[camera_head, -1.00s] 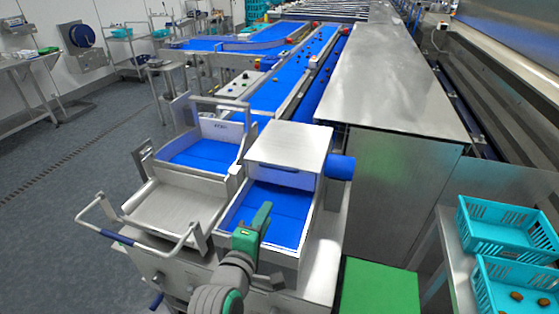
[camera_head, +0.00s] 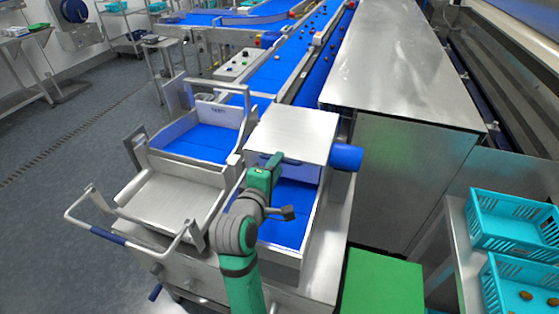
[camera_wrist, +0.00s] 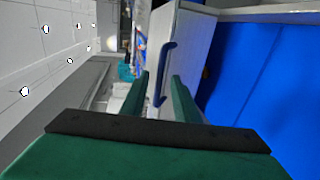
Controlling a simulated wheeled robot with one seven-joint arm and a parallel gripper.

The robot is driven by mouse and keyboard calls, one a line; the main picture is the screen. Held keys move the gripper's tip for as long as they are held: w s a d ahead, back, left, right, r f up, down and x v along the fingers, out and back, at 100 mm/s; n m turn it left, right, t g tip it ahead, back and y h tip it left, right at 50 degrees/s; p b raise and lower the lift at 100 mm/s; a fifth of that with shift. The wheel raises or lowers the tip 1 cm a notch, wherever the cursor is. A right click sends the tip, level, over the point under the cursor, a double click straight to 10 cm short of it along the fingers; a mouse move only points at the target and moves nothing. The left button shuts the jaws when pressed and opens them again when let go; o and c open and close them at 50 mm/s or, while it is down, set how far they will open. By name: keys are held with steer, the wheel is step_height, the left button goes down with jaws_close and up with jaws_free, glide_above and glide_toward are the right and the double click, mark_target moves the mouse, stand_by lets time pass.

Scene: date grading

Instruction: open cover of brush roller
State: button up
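The brush roller cover (camera_head: 292,132) is a flat silver metal lid over a box at the end of the line. A blue cylinder end (camera_head: 346,157) sticks out at its right side. The lid looks closed. My gripper (camera_head: 271,168) is at the front edge of the cover, above the blue-lined tray. In the wrist view, my two green fingers (camera_wrist: 161,98) are apart with nothing clamped. A blue bar handle (camera_wrist: 166,70) on a pale panel (camera_wrist: 188,50) shows ahead between them. I cannot tell whether the fingers touch it.
The blue-lined tray (camera_head: 287,262) lies below my arm. A second tray (camera_head: 210,170) and a metal tray with a handle frame stand left. A green block (camera_head: 382,285) is front right. Turquoise crates (camera_head: 512,222) sit at the far right. Blue belts run away behind the cover.

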steer(key=shift+x, duration=1.7)
jaws_close()
